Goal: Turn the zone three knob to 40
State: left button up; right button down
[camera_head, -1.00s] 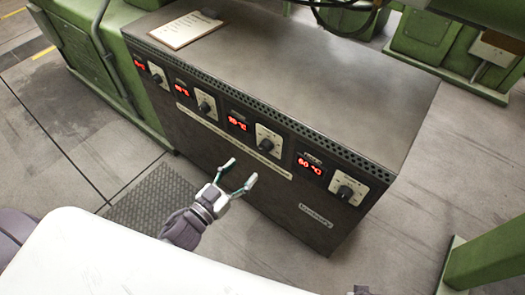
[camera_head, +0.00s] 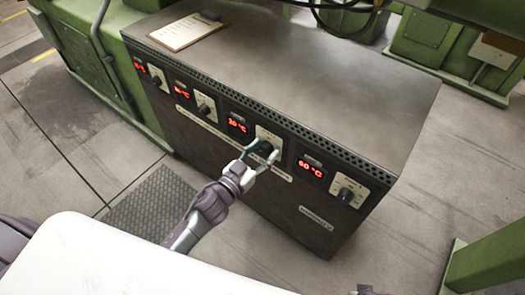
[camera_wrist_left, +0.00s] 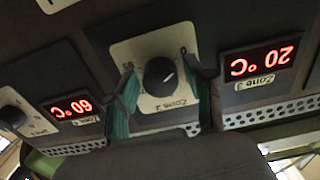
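The zone three knob (camera_head: 266,147) is a round black dial on a pale plate, third from the left on the cabinet front. In the left wrist view, which is upside down, the knob (camera_wrist_left: 161,76) sits between my fingers, with its white mark visible. My left gripper (camera_head: 264,152) is open around the knob. In the left wrist view the gripper (camera_wrist_left: 164,88) shows a gap between each green-padded finger and the knob. The zone three display (camera_wrist_left: 263,59) appears to read 20 °C.
The zone four knob (camera_head: 346,195) and its display (camera_head: 311,168), reading 60 °C, are to the right. Two more knobs (camera_head: 204,107) are to the left. A clipboard (camera_head: 186,32) lies on the cabinet top (camera_head: 300,75). Open floor lies before the cabinet.

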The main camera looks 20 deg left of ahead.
pick_arm(q)
jog(key=c, duration=0.8)
pick_arm(e)
jog(key=shift+s, duration=0.2)
